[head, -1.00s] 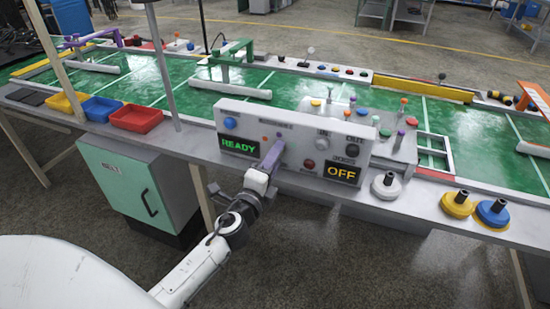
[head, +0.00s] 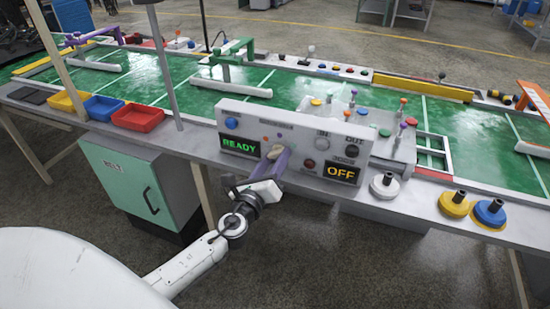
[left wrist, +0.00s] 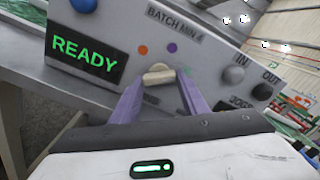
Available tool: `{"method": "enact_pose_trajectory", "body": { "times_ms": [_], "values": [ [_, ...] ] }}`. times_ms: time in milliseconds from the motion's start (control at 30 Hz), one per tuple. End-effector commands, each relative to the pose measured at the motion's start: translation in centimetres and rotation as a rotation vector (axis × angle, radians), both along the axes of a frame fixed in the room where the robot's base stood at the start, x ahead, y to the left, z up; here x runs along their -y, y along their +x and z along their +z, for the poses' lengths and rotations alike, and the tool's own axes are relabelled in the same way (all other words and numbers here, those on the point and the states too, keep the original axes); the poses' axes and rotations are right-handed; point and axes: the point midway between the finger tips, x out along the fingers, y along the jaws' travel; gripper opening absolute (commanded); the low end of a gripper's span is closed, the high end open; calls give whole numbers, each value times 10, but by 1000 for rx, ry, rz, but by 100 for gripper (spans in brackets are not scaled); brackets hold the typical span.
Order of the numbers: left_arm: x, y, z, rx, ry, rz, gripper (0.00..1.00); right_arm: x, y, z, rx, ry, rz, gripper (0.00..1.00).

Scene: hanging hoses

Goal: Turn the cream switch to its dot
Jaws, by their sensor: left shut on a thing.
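The cream switch (head: 274,151) is on the front of the grey control panel (head: 258,107), right of the green READY display (head: 239,145). In the left wrist view the switch (left wrist: 158,72) shows as a bar, slightly tilted, between the purple fingers. Above it are an orange dot (left wrist: 143,49) and a purple dot (left wrist: 172,47), under the label BATCH MIN. My left gripper (head: 275,161) is shut on the switch, one finger at each side. Its lower edge and the finger contacts are partly hidden. My right gripper is not in view.
A blue button (head: 230,123), a red button (head: 308,164) and dark knobs (head: 352,150) sit on the same panel, with an orange OFF display (head: 341,173). A green cabinet (head: 145,185) stands below the bench at left. White, yellow and blue round pieces lie to the right.

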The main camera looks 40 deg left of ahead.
Motion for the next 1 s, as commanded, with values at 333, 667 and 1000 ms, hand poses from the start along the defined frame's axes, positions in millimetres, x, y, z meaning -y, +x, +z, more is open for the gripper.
{"method": "enact_pose_trajectory", "body": {
  "times_ms": [333,667,1000],
  "values": [
    [1,0,-1,-20,80,-2,18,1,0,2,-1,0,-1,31],
    [0,0,-1,-22,87,-2,18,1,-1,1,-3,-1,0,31],
    [0,0,-1,-21,84,-1,59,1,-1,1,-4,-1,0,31]
  ]
}}
